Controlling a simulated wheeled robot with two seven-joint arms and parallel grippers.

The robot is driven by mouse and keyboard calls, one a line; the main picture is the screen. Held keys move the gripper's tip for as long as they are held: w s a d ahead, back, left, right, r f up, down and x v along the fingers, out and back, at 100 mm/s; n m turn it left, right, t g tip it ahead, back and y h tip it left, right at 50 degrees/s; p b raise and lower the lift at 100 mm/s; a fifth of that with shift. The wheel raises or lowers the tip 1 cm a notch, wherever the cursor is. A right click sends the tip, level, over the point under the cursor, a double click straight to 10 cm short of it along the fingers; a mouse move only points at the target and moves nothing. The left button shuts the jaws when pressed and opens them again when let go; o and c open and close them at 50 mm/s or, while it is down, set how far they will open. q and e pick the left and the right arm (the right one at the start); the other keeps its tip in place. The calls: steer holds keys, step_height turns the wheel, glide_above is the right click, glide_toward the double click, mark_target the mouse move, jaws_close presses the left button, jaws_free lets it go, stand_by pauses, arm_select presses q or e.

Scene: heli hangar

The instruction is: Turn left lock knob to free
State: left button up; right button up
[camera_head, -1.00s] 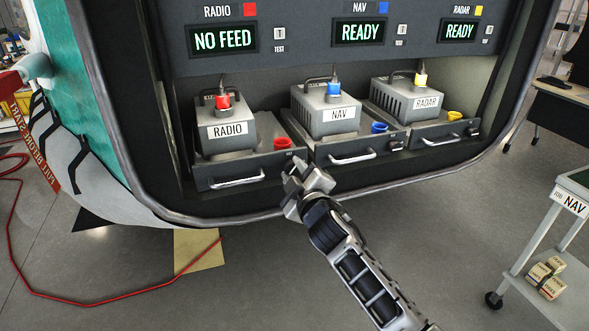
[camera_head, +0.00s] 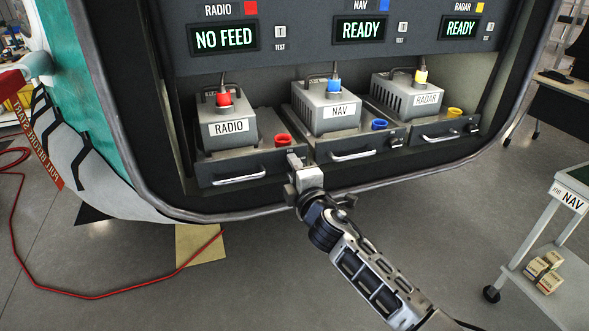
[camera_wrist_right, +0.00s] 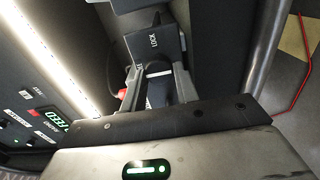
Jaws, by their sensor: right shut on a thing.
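The RADIO unit (camera_head: 226,120) sits on the left tray, whose dark drawer front (camera_head: 225,172) has a silver handle. My right gripper (camera_head: 296,165) is at the right end of this drawer front and covers the left lock knob in the head view. In the right wrist view, the gripper (camera_wrist_right: 158,88) is shut on the dark lock knob (camera_wrist_right: 158,90), just beside a dark plate marked LOCK (camera_wrist_right: 153,42). The knob's exact turn angle is hard to tell. My left gripper is not in view.
The NAV unit (camera_head: 327,107) and RADAR unit (camera_head: 409,95) sit on trays to the right. The left display (camera_head: 223,38) reads NO FEED; the other two read READY. The bay's rounded lower rim (camera_head: 240,213) runs below my gripper. A cart (camera_head: 545,240) stands at right.

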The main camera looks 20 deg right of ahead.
stand_by(0.4)
steer(key=o, duration=0.9)
steer(key=shift+o, duration=0.2)
steer(key=shift+s, duration=0.1)
steer(key=s+b, duration=0.1)
steer(key=s, duration=1.4)
steer(key=shift+s+d, duration=0.25)
steer(key=shift+s, duration=0.1)
steer(key=s+a+f+m+g+y, duration=0.1)
steer(key=s+f+m+g, duration=0.3)
steer(key=s+f+m, duration=0.4)
steer(key=s+a+f+m+g+y, duration=0.1)
steer(key=s+f+m, duration=0.6)
steer(key=f, duration=0.7)
steer(key=s+a+g, duration=0.1)
steer(key=s+g, duration=0.1)
steer(key=shift+a+f+m+g, duration=0.15)
steer(key=shift+a+m+g, duration=0.1)
steer(key=shift+m+g, duration=0.15)
